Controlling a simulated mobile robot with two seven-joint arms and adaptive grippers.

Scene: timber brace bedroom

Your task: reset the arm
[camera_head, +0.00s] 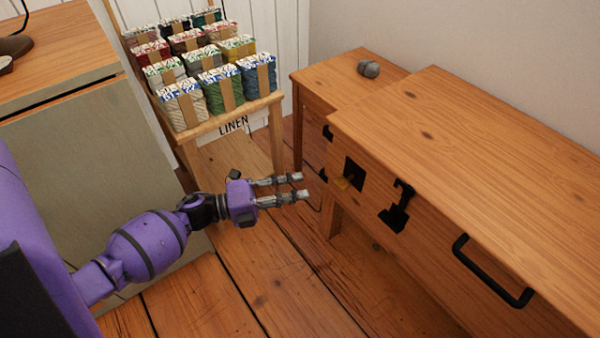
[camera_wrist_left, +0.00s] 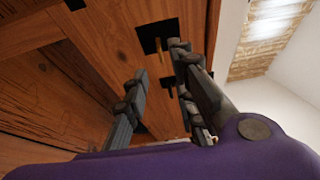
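My left arm is purple and comes in from the left in the head view. Its gripper (camera_head: 300,186) is stretched out over the floor toward the front of the wooden cabinet (camera_head: 480,150). The two fingers are apart with nothing between them, and a small gap shows between the fingertips and the cabinet front. In the left wrist view the open fingers (camera_wrist_left: 158,60) point at the cabinet front, near a dark square opening with a brass-coloured piece (camera_wrist_left: 158,50). My right gripper is in neither view.
A black latch-like fitting (camera_head: 398,207) and a black bar handle (camera_head: 490,272) are on the cabinet front. A small grey object (camera_head: 369,68) lies on its lower top. A stand marked LINEN (camera_head: 233,125) holds several yarn bundles. A desk (camera_head: 60,45) stands at left.

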